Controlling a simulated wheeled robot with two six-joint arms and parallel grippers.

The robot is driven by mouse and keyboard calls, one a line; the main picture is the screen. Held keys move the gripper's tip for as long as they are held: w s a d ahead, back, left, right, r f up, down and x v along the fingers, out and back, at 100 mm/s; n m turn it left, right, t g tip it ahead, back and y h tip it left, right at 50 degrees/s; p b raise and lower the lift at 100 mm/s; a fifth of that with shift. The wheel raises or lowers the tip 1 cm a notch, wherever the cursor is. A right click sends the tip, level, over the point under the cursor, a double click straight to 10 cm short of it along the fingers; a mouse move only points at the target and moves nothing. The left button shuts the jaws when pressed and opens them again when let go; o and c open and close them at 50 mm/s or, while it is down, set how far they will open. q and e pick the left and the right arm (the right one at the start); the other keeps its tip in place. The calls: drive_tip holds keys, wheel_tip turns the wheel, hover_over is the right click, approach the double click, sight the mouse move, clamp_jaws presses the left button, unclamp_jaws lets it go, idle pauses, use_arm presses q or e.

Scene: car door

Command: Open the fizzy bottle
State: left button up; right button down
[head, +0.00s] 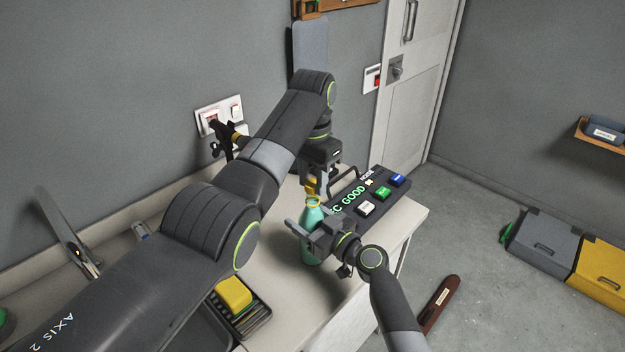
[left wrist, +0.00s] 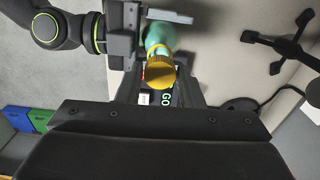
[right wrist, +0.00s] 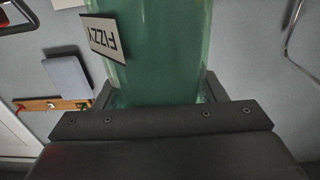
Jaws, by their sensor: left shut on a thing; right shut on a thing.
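The teal fizzy bottle (head: 311,213) stands upright over the table, with a gold ring (head: 313,201) at its neck. A gold cap (head: 310,187) is above the neck; I cannot tell if they touch. My left gripper (head: 315,182) comes from above and is shut on the cap, which the left wrist view also shows (left wrist: 160,76) in front of the bottle neck (left wrist: 160,35). My right gripper (head: 313,231) is shut around the bottle body. In the right wrist view the green bottle (right wrist: 160,50) fills the jaws, with its FIZZY label (right wrist: 103,38) upside down. The bottle's base is partly hidden.
A dark panel (head: 376,190) with lit text and coloured buttons lies just right of the bottle. A black tray (head: 250,319) with a yellow sponge (head: 233,293) is at front left. A wall socket (head: 219,115) has a plug in it. The table's right edge is close.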

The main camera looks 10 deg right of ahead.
sight(313, 183)
use_arm(q)
wheel_tip(313, 183, up, 4)
drive_tip(key=shift+f, duration=0.2)
use_arm(e)
drive_tip(key=shift+c, duration=1.2)
unclamp_jaws()
